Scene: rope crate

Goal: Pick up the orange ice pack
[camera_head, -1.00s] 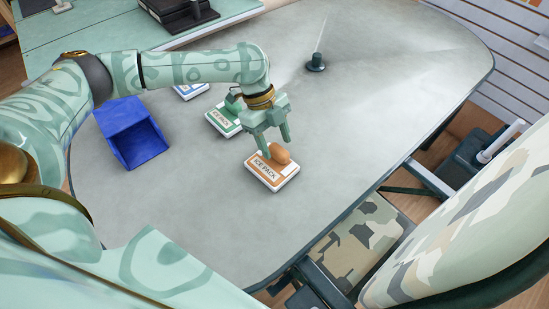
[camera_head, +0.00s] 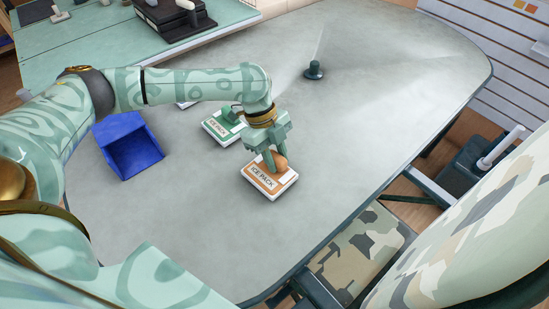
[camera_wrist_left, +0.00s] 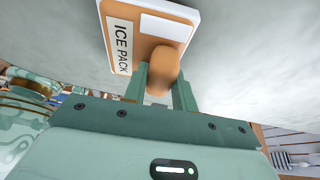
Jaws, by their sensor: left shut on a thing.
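The orange ice pack (camera_head: 263,184) lies on the grey table, with white edges, an "ICE PACK" label and a rounded orange knob on top. My left gripper (camera_head: 274,163) is over it, fingers pointing down, shut on the knob. In the left wrist view the two fingers (camera_wrist_left: 160,88) stand on either side of the orange knob, and the ice pack (camera_wrist_left: 150,35) shows beyond them with its label. The pack appears to rest on the table. My right gripper is not in view.
A green ice pack (camera_head: 222,129) lies just behind, and a blue open bin (camera_head: 130,148) stands to the left on the grey table (camera_head: 380,110). A dark knob-like object (camera_head: 314,70) stands at the back. The table's right side is clear.

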